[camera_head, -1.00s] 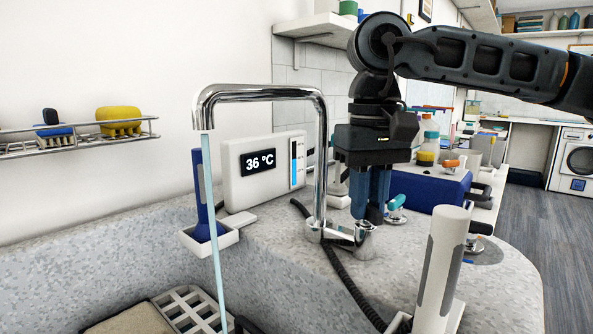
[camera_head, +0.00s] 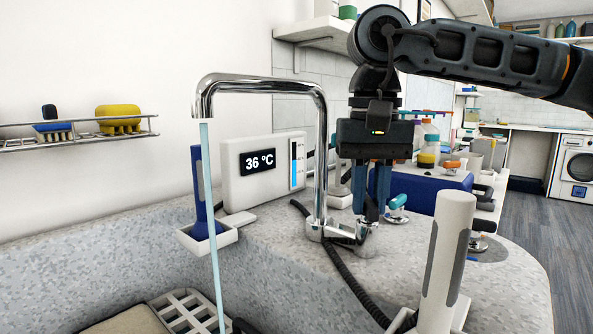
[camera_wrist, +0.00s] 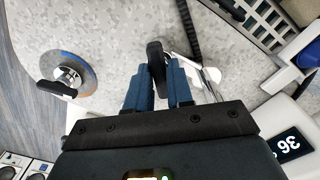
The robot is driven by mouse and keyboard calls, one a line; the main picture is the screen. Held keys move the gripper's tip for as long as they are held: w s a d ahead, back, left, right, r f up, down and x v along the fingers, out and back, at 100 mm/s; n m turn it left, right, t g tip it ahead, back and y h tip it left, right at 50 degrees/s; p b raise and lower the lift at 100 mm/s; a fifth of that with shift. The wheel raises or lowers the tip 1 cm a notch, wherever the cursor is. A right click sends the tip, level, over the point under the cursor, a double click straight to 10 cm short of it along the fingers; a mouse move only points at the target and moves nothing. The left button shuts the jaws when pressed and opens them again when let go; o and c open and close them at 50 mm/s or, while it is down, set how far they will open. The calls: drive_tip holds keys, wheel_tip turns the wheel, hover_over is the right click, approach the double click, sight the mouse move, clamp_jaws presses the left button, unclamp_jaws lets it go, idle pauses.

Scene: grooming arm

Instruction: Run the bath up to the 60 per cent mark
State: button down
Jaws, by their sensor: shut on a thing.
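The chrome tap (camera_head: 322,140) stands on the bath's speckled ledge, its spout arching left. A pale blue stream of water (camera_head: 210,220) falls from the spout. My gripper (camera_head: 371,208) is right of the tap column, fingers pointing down, shut on the tap's dark lever (camera_wrist: 157,62), which shows between the blue fingers in the wrist view. A white panel (camera_head: 235,192) behind the tap reads 36 °C and has an upright level bar (camera_head: 297,172), blue in its lower part. Its marks are too small to read. The water surface in the bath is not in view.
A white bottle-shaped device (camera_head: 446,250) stands at the front right of the ledge. A blue device (camera_head: 200,190) stands in a white holder left of the panel. A dark hose (camera_head: 345,275) crosses the ledge. A blue box (camera_head: 430,190) lies behind my gripper.

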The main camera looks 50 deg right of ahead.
drive_tip(key=shift+f, duration=0.1)
drive_tip(key=shift+m+b, duration=0.8)
drive_tip(key=shift+m, duration=0.6)
drive_tip(key=shift+m+b, duration=0.45)
drive_tip(key=shift+m, duration=0.95)
drive_tip(key=shift+m+b, duration=0.8)
drive_tip(key=shift+m, duration=0.2)
drive_tip(key=c, duration=1)
unclamp_jaws()
